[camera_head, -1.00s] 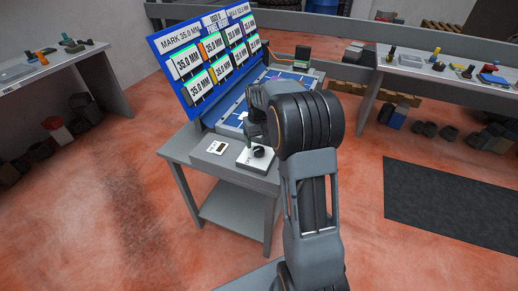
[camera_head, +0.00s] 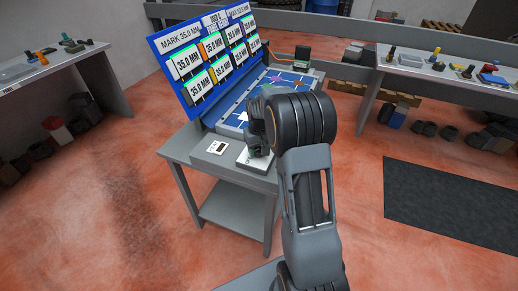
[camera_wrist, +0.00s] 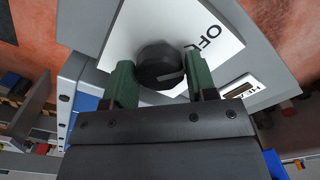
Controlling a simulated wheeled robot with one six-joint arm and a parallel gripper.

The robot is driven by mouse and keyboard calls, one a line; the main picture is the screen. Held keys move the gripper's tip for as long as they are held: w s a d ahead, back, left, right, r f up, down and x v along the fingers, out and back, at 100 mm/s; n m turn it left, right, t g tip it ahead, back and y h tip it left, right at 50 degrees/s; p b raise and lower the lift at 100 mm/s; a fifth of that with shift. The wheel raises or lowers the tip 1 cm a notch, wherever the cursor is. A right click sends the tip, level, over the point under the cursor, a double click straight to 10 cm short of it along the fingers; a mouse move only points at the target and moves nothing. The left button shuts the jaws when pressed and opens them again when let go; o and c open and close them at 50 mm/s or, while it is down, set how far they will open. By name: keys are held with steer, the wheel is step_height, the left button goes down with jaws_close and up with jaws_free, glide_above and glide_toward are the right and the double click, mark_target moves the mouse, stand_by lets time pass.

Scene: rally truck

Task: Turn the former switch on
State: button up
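In the head view the white plate (camera_head: 250,163) lies on the grey table's front edge, and my arm covers most of the knob. My gripper (camera_wrist: 160,80) is open, with one green fingertip on each side of the knob. Small gaps seem to show between fingers and knob; whether either touches cannot be told.
A small white panel with a dark display (camera_head: 217,147) sits left of the switch plate. A blue board with several "35.0 MM" screens (camera_head: 210,55) stands behind, beside a blue patterned bed (camera_head: 235,115). The grey table (camera_head: 185,147) has open floor at its left.

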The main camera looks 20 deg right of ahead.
steer(key=c, duration=0.5)
steer(key=shift+m, duration=0.3)
steer(key=m, duration=0.6)
steer(key=shift+m, duration=0.3)
steer(key=m, duration=1)
steer(key=shift+m, duration=0.4)
steer(key=o, duration=0.9)
